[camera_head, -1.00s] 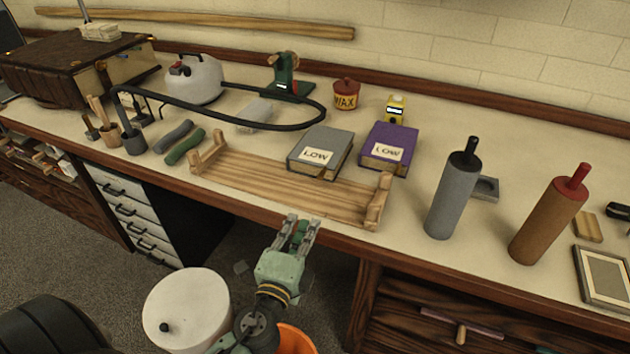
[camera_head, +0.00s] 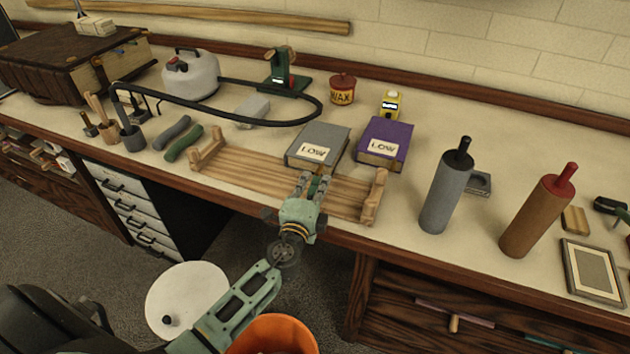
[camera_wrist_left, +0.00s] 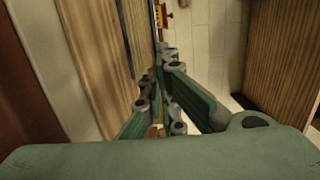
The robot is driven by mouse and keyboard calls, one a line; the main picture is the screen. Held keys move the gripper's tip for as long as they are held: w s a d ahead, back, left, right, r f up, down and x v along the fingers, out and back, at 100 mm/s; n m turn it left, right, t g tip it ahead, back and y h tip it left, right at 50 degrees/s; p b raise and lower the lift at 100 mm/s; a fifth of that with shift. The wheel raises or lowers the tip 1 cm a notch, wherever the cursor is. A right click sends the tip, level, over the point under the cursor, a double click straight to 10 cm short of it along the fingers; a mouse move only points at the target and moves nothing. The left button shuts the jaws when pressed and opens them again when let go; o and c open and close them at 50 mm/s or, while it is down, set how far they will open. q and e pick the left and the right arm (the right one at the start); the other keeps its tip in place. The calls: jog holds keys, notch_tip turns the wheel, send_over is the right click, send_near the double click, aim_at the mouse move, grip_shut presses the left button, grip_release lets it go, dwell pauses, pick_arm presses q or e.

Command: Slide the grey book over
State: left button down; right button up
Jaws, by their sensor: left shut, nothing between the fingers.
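The grey book (camera_head: 328,138), labelled LOW, lies flat on the bench behind the wooden rack. A purple book (camera_head: 390,133) with a similar label lies close to its right. My left gripper (camera_head: 314,179) is shut and empty. It reaches over the rack, with its fingertips just in front of the grey book's near edge; I cannot tell whether they touch it. In the left wrist view the closed fingers (camera_wrist_left: 165,100) show between wooden surfaces, and the grey book cannot be made out clearly. My right gripper is not in view.
The slatted wooden rack (camera_head: 250,174), with raised ends, lies along the bench's front edge, under my left gripper. A grey roller (camera_head: 440,200) and a brown roller (camera_head: 532,220) stand to the right. A wax tin (camera_head: 342,90) and yellow container (camera_head: 389,104) stand behind the books.

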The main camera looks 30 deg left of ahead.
aim_at(322, 164)
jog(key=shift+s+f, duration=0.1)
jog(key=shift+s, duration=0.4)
pick_arm(q)
jog(key=w+b, duration=0.1)
jog(key=w, duration=0.3)
jog(key=w+a+b, duration=0.1)
jog(key=w, duration=0.1)
jog(key=shift+w+f+b, duration=0.1)
jog(key=shift+w+b, duration=0.1)
jog(key=shift+b, duration=0.15)
jog(key=shift+w+a, duration=0.1)
jog(key=shift+w, duration=0.05)
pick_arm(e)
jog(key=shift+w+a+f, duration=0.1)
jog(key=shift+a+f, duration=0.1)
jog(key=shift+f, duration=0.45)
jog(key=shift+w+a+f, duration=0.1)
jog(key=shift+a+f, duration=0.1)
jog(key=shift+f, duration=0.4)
